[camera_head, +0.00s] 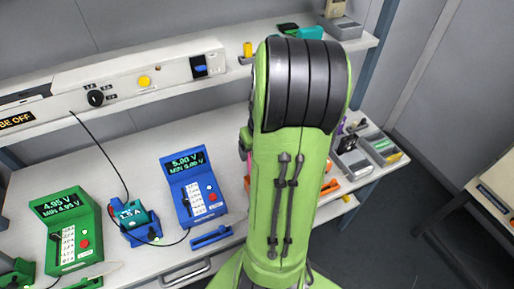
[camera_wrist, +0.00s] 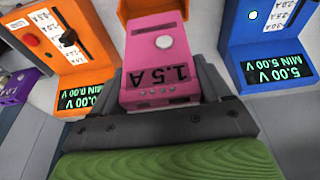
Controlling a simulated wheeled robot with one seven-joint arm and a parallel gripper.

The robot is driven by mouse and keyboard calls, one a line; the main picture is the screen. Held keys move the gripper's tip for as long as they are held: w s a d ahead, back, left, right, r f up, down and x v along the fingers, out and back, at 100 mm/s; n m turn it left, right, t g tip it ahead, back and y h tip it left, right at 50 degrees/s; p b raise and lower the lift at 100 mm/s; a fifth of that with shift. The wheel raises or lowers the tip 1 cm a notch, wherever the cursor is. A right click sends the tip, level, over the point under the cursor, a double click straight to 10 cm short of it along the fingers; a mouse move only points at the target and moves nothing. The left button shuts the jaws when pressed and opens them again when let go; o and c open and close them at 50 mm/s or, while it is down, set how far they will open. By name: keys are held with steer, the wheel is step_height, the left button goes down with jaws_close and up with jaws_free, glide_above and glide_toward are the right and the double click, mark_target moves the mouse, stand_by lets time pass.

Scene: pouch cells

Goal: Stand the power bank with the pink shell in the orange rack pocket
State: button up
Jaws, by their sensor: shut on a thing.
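The power bank with the pink shell (camera_wrist: 160,62) is between my gripper's (camera_wrist: 163,84) dark fingers in the wrist view. My gripper is shut on it. Its "1.5 A" label appears upside down, and a round white button shows above it. An orange piece (camera_wrist: 132,9) shows just beyond the power bank; I cannot tell whether it is a dock or the rack, or whether they touch. In the head view my arm hides my gripper and most of the power bank. An orange part (camera_head: 330,187) shows right of my arm; I cannot tell if it is the rack pocket.
An orange tester (camera_wrist: 75,60) reading 0.00 V and a blue tester (camera_wrist: 262,45) reading 5.00 V flank the power bank. The head view shows a green tester (camera_head: 66,230), a teal power bank (camera_head: 131,213) in a blue dock, and a blue rack (camera_head: 210,236).

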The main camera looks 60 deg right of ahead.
steer(key=shift+s+a+f+b, duration=0.1)
steer(key=shift+s+f+b, duration=0.1)
steer(key=shift+f+b, duration=1.2)
steer(key=shift+s+a+f+b, duration=0.1)
steer(key=shift+s+f+b, duration=0.05)
steer(key=shift+f+b, duration=1.2)
steer(key=o, duration=1)
steer(key=shift+f, duration=0.15)
steer(key=shift+o, duration=0.2)
steer(key=p+v, duration=0.5)
steer(key=v, duration=1)
steer(key=shift+r, duration=0.35)
steer(key=shift+s+a, duration=0.1)
steer(key=shift+s, duration=0.05)
